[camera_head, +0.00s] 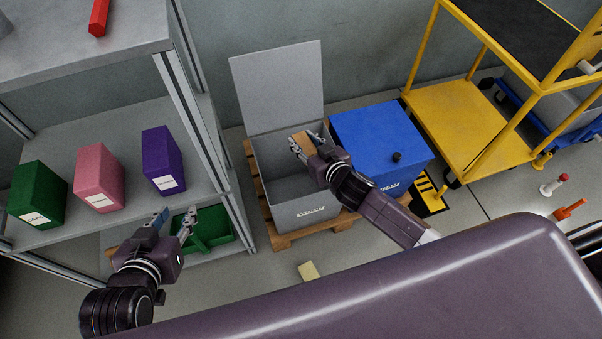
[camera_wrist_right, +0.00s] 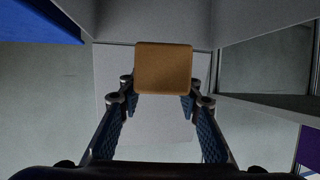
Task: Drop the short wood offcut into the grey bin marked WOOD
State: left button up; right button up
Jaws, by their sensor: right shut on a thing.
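The short wood offcut (camera_wrist_right: 163,68) is a brown block held between the fingertips of my right gripper (camera_head: 306,141). In the head view the offcut (camera_head: 301,143) is above the open grey bin (camera_head: 275,155), within its rim as seen from above. The bin's lid (camera_head: 278,87) stands raised at the back. A white label (camera_head: 311,212) is on the bin's front; its text is too small to read. My left gripper (camera_head: 175,225) is open and empty by the lower shelf at the left, with its fingers apart.
A blue closed bin (camera_head: 380,140) stands right of the grey bin; both are on a wooden pallet (camera_head: 283,241). A shelf with green, pink and purple boxes (camera_head: 163,160) is at the left. A green tray (camera_head: 208,229) sits low there. A yellow cart (camera_head: 465,130) stands at the right.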

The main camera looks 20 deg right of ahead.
jog(key=o, duration=1.2)
jog(key=shift+o, duration=0.2)
jog(key=v, duration=1.2)
